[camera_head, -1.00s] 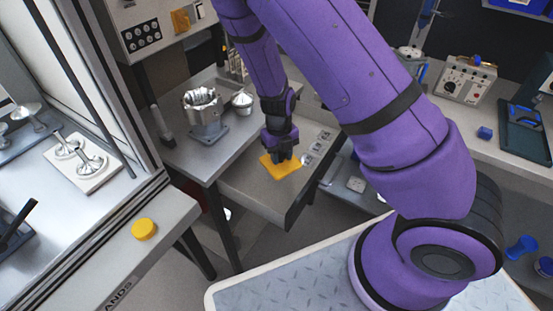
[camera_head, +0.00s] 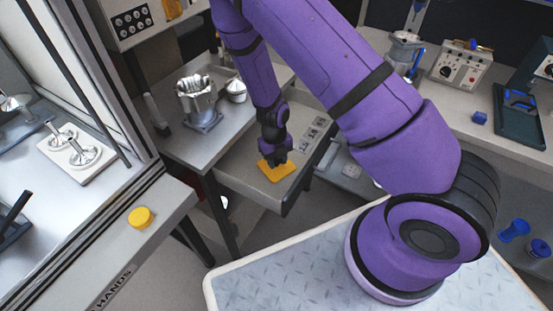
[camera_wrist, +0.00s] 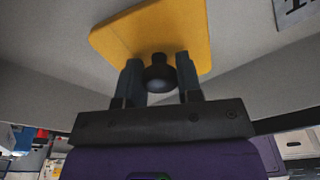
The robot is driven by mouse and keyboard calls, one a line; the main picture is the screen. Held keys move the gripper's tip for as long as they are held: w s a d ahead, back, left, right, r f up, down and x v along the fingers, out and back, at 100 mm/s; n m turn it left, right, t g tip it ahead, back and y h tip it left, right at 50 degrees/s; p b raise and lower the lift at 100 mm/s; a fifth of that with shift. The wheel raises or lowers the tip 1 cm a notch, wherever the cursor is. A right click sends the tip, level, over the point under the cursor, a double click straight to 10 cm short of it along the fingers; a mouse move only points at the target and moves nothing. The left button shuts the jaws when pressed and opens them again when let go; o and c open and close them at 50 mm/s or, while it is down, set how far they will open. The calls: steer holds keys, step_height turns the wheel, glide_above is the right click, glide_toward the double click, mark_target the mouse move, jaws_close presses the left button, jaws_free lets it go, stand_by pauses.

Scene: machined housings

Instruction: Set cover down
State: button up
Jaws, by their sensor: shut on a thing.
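The cover is a flat yellow-orange plate (camera_head: 279,171) with a dark round knob, seen close in the wrist view (camera_wrist: 160,35). My gripper (camera_head: 274,160) is over an open drawer (camera_head: 243,176) and points down at the plate. In the wrist view its two fingers (camera_wrist: 160,80) stand on either side of the black knob and are shut on it. The plate is in or just above the drawer; I cannot tell whether it touches the drawer floor.
Several small grey parts (camera_head: 313,130) lie at the drawer's right side. A machined housing (camera_head: 198,102) and a small metal pot (camera_head: 236,91) stand on the bench left of the drawer. A yellow round cap (camera_head: 140,217) sits on the near left ledge.

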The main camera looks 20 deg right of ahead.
steer(key=o, duration=1)
steer(key=shift+c, duration=0.2)
step_height(320, 180, up, 26)
steer(key=s+a+n+y, duration=0.1)
steer(key=n+y, duration=0.2)
steer(key=n, duration=0.7)
steer(key=s+d+r+n+t+h, duration=0.1)
steer(key=s+d+r+n+t, duration=0.2)
steer(key=s+r+n, duration=0.7)
steer(key=s+d+r+n+t+h, duration=0.2)
steer(key=s+d+r+n+t, duration=0.1)
steer(key=s+r+n, duration=0.7)
steer(key=shift+d+r+n+t, duration=0.3)
steer(key=shift+d+r+n, duration=0.6)
steer(key=shift+r+n, duration=1.35)
